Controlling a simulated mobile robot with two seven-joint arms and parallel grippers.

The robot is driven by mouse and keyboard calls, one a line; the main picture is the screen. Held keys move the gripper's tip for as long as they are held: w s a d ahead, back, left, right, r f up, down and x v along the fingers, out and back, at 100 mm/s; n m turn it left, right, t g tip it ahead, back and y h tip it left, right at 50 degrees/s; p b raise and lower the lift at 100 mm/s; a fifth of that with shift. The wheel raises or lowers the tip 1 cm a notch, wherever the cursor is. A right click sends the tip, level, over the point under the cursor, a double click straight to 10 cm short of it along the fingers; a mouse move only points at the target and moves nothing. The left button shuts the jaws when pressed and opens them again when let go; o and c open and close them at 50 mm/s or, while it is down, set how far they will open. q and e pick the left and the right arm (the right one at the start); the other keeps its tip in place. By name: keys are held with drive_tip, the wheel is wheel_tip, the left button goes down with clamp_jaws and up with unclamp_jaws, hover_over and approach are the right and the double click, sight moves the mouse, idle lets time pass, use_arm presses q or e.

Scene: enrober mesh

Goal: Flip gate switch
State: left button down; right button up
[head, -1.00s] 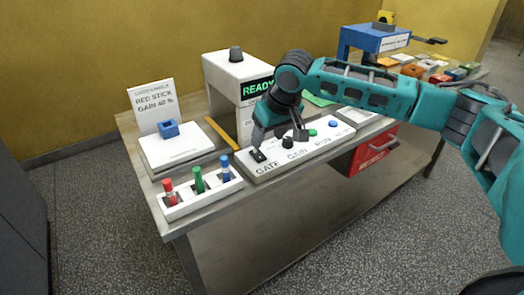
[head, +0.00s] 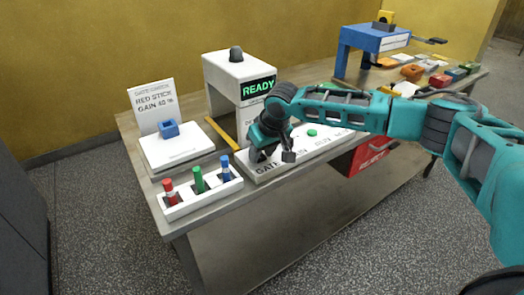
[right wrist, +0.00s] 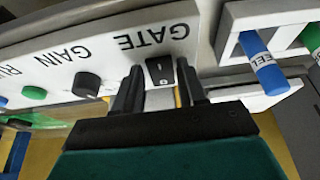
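The gate switch (right wrist: 160,70) is a small black rocker beside the word GATE on a white control panel (head: 338,144). My right gripper (right wrist: 160,88) is open, with one finger on each side of the switch in the right wrist view. I cannot tell whether the fingertips touch the panel. In the head view my right gripper (head: 272,152) is over the GATE end of the panel and hides the switch. My left gripper is not in view.
A black GAIN knob (right wrist: 86,84) and a green button (head: 312,132) are on the same panel. A white rack (head: 206,199) holds red, green and blue sticks at the left. Behind stands a white machine (head: 222,82) reading READY.

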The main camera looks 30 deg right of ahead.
drive_tip(key=c, duration=0.7)
drive_tip(key=shift+w+r+g, duration=0.15)
drive_tip(key=shift+w+g, duration=0.1)
drive_tip(key=shift+g, duration=0.5)
drive_tip(key=shift+w+r+g, duration=0.15)
drive_tip(key=shift+w+g, duration=0.05)
drive_tip(key=shift+g, duration=0.55)
drive_tip(key=o, duration=1.1)
drive_tip(key=shift+c, duration=0.2)
wheel_tip(320, 180, up, 13)
drive_tip(key=s, duration=0.1)
drive_tip(key=shift+s+f, duration=0.15)
drive_tip(key=shift+s, duration=0.25)
